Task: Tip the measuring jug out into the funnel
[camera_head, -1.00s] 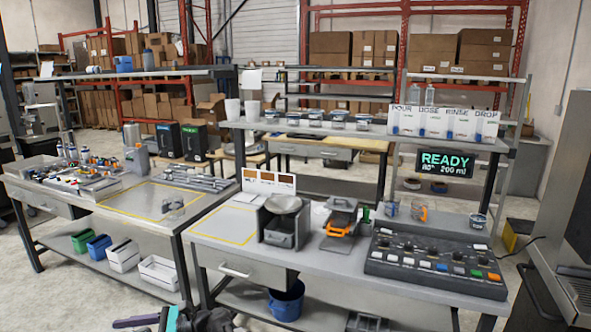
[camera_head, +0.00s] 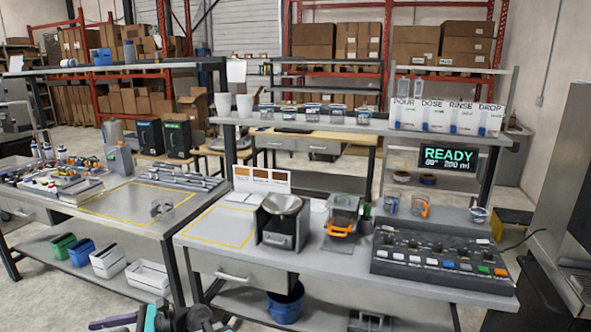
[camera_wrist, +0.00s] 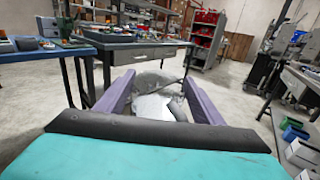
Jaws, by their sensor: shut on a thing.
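My gripper (camera_wrist: 157,82) has its two purple fingers shut on a clear, pale vessel (camera_wrist: 155,106), which looks like the measuring jug. Only part of the vessel shows, and its contents cannot be made out. In the head view my gripper is only partly in sight at the bottom edge, low in front of the benches and apart from them. A round, open metal funnel-like bowl (camera_head: 282,204) sits on top of a grey box unit on the right bench. I cannot tell for sure that this is the funnel.
The right bench (camera_head: 208,262) also holds an orange-handled unit (camera_head: 342,212), clear cups (camera_head: 420,206) and a button panel (camera_head: 440,258). A clear item (camera_head: 162,209) stands on the left bench. A READY display (camera_head: 448,157) hangs behind. Open floor lies in front.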

